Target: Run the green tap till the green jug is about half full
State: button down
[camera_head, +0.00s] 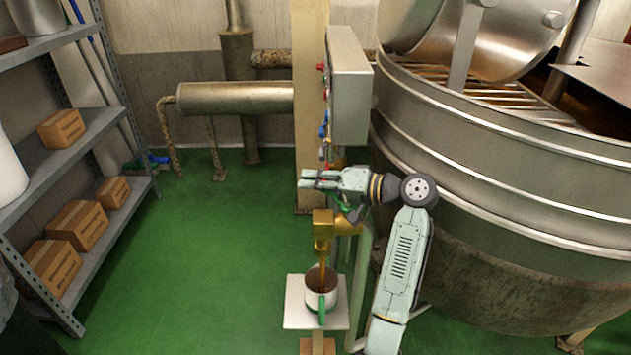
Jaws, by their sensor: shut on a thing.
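The brass tap (322,231) stands low in the middle, its spout pointing down. A brown stream (323,268) runs from it into the jug.
The jug stands on a small pale stand (296,312). A large steel kettle (490,170) fills the right. A grey control box (349,85) on a post is above my gripper. Shelves with cardboard boxes (78,226) stand at left. The green floor (220,250) between is clear.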

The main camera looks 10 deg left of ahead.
jog(key=c, duration=1.5)
grip_release()
notch_tip(320, 180, up, 10)
jog(key=shift+c, duration=0.2)
